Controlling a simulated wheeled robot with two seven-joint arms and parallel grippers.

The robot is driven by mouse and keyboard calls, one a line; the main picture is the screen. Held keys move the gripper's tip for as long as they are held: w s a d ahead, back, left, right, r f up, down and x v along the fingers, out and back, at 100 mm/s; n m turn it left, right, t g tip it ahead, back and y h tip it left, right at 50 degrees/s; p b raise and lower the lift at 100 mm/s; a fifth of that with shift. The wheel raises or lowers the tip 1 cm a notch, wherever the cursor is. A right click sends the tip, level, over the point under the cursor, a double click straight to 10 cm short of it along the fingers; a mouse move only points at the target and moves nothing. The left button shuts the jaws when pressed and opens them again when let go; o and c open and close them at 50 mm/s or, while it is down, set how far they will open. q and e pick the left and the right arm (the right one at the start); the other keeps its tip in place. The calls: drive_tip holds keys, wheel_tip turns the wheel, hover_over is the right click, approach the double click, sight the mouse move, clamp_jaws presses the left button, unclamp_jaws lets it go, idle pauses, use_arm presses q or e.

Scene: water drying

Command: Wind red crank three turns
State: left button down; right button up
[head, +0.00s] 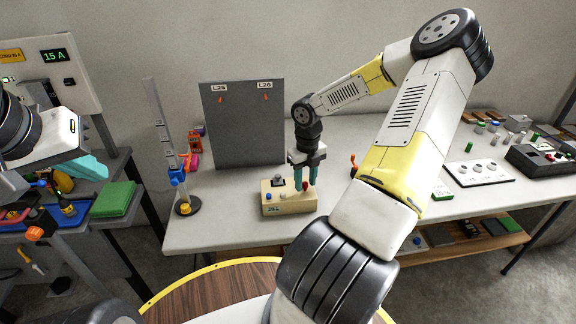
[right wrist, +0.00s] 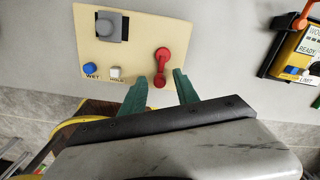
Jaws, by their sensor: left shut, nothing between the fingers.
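The red crank (right wrist: 162,62) sits on the cream control box (right wrist: 120,30), its arm pointing down toward my wrist in the right wrist view. My right gripper (right wrist: 161,82) is open, its green fingers on either side of the crank's lower knob with gaps showing. In the head view my right gripper (head: 305,182) points down at the right part of the cream box (head: 290,205), and its fingers largely hide the crank. My left gripper (head: 88,166) is shut and empty at the far left, away from the box.
The box also bears a grey knob (right wrist: 110,27), a blue button (right wrist: 89,69) and a white button (right wrist: 115,73). A grey panel (head: 243,125) stands behind. A yellow and black device (right wrist: 294,55) is to the right. The table (head: 225,235) in front is clear.

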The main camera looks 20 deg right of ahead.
clamp_jaws()
idle(0.4)
